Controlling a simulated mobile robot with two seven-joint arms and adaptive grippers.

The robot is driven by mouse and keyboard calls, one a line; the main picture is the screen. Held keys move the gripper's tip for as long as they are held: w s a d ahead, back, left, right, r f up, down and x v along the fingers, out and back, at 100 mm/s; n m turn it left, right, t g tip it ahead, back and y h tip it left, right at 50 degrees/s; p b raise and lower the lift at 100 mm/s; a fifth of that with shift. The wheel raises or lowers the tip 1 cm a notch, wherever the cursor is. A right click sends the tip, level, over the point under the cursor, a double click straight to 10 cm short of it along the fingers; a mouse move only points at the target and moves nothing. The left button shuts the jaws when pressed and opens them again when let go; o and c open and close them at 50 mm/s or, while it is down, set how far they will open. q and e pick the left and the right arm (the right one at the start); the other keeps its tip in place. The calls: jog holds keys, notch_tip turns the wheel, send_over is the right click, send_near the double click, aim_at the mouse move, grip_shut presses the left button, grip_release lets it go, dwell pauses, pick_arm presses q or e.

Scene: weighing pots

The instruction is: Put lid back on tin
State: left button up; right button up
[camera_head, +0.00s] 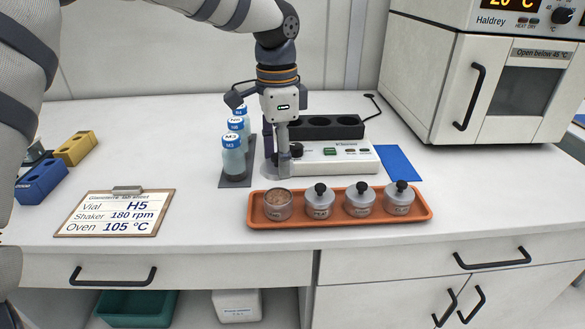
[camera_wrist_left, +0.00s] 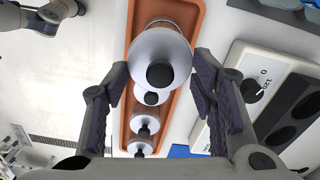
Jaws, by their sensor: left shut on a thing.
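In the head view the lid is hard to make out. The open tin (camera_head: 278,205) stands at the tray's left end with brown contents; the held lid partly hides it in the wrist view (camera_wrist_left: 164,22). Three lidded tins (camera_head: 319,203) (camera_head: 359,200) (camera_head: 399,198) stand to its right. My right gripper is in neither view.
Several blue-capped bottles (camera_head: 234,160) stand left of the gripper. A clipboard (camera_head: 115,213) lies left, a blue mat (camera_head: 400,164) right, an oven (camera_head: 480,75) back right.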

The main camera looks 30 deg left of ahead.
aim_at(280, 197)
pick_arm(q)
jog(key=shift+w+f, duration=0.15)
jog(key=shift+f, duration=0.15)
notch_tip(280, 197, down, 3)
jog(key=shift+a+f+b, duration=0.15)
jog(key=shift+b, duration=0.25)
jog(key=shift+f, duration=1.25)
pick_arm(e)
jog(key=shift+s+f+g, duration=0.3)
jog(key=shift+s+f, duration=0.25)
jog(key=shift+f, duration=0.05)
pick_arm(q)
jog(key=shift+r, duration=0.1)
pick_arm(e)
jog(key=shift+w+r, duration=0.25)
pick_arm(q)
jog(key=shift+f, duration=0.2)
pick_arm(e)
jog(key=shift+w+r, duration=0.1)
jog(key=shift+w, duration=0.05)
pick_arm(q)
jog(key=shift+p, duration=0.35)
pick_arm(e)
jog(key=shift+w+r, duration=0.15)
pick_arm(q)
jog(key=o, duration=0.9)
